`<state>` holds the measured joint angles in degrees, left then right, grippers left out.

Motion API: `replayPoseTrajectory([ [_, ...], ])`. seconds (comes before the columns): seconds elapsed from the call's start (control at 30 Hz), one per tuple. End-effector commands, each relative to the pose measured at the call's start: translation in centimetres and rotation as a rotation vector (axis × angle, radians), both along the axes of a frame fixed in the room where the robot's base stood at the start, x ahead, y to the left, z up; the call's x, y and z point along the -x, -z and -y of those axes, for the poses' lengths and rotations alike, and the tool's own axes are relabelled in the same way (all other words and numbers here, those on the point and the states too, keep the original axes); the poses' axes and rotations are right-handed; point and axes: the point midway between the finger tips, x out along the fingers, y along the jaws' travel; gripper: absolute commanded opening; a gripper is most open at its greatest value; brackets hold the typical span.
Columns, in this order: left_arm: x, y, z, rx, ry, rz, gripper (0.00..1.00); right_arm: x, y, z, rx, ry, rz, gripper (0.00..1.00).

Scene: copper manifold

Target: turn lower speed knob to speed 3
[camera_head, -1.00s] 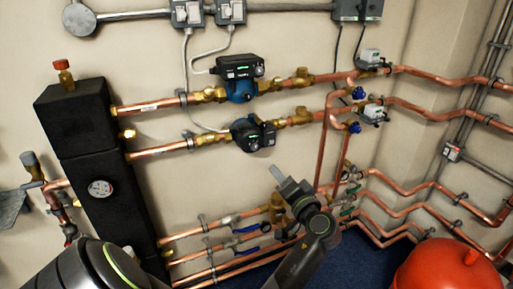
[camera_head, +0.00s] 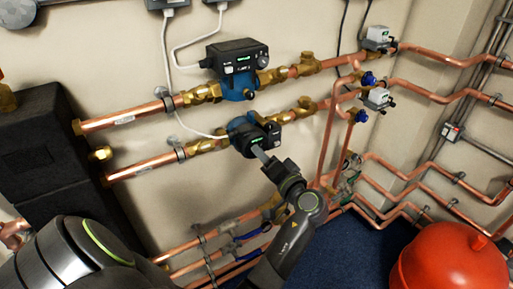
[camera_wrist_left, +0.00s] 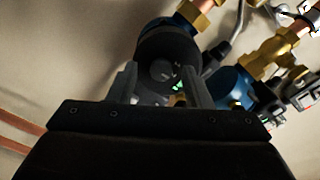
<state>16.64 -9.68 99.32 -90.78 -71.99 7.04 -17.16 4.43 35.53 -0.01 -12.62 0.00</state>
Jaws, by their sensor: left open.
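The lower pump (camera_head: 243,128), blue with a black control head, sits on the lower copper pipe run in the head view. My left gripper (camera_head: 262,155) is just in front of and below its control head. In the left wrist view the round dark knob (camera_wrist_left: 161,70) faces the camera. The open fingers of my left gripper (camera_wrist_left: 162,88) stand one on each side of it in the picture; whether they touch it I cannot tell. The knob's pointer and numbers are too small and dark to read. My right gripper is not in view.
The upper pump (camera_head: 232,67) sits on the pipe above, close by. Copper pipes (camera_head: 335,140) run down and along the wall to the right. A black insulated block (camera_head: 50,150) stands at the left. A red vessel (camera_head: 450,268) is at the lower right.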

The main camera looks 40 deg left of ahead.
Motion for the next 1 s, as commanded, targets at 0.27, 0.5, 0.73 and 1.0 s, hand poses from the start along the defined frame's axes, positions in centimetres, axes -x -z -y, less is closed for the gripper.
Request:
replayPoseTrajectory([
  [0.27, 0.12, 0.01, 0.11, -0.001, -0.003, 0.0, 0.45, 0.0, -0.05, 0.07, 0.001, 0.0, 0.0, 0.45],
  [0.5, 0.12, 0.01, 0.1, -0.001, -0.003, 0.0, 0.34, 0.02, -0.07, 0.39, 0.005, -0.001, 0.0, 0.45],
  [0.73, 0.11, 0.02, 0.1, -0.001, -0.003, 0.0, 0.04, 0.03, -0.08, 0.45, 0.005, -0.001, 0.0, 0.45],
  [1.0, 0.11, -0.06, 0.1, -0.008, -0.002, -0.019, 0.0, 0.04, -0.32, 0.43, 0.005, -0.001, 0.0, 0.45],
])
